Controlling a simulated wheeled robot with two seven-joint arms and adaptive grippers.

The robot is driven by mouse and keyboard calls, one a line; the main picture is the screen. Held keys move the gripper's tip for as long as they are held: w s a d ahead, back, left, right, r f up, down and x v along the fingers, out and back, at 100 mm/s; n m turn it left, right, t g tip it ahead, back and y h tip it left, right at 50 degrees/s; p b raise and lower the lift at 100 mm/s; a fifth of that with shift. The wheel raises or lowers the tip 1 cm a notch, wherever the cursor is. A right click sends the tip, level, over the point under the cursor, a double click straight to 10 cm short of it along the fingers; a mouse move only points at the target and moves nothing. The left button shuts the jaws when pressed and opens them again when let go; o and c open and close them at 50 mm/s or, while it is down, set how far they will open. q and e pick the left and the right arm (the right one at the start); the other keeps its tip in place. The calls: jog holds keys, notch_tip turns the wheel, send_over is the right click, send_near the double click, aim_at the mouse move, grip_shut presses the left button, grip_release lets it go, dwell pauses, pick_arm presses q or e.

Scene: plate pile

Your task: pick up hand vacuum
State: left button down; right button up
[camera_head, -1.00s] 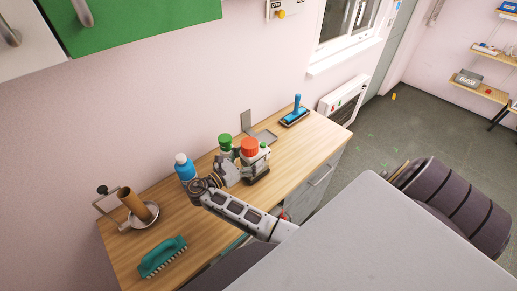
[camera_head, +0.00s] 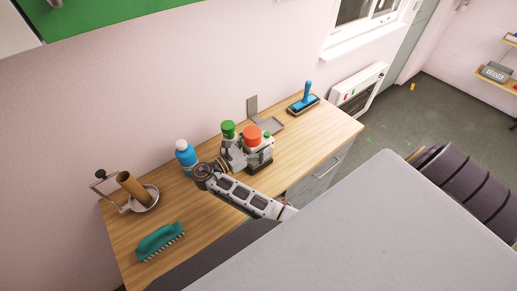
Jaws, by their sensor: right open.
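I cannot make out for certain which thing is the hand vacuum. The likeliest is a grey-white object with an orange-red top (camera_head: 252,133) and dark base on the wooden worktop. It is partly behind my right gripper (camera_head: 236,157). The right gripper is open, close to this object's left side and in front of a green-capped container (camera_head: 228,129). I cannot tell whether the fingers touch either one. My left gripper is out of view.
A blue bottle (camera_head: 187,157) stands left of the gripper. A teal brush (camera_head: 160,240) and a metal pan with a brown roll (camera_head: 134,188) are at the left end. Worktop (camera_head: 310,137) front right is clear.

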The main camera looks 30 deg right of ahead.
aim_at(258, 129)
jog(key=shift+d, duration=0.1)
jog(key=shift+c, duration=0.3)
jog(key=shift+c, duration=1.3)
grip_shut()
jog(key=shift+w, duration=0.1)
jog(key=shift+r, duration=0.1)
jog(key=shift+r+b, duration=0.4)
jog(key=shift+r, duration=4.55)
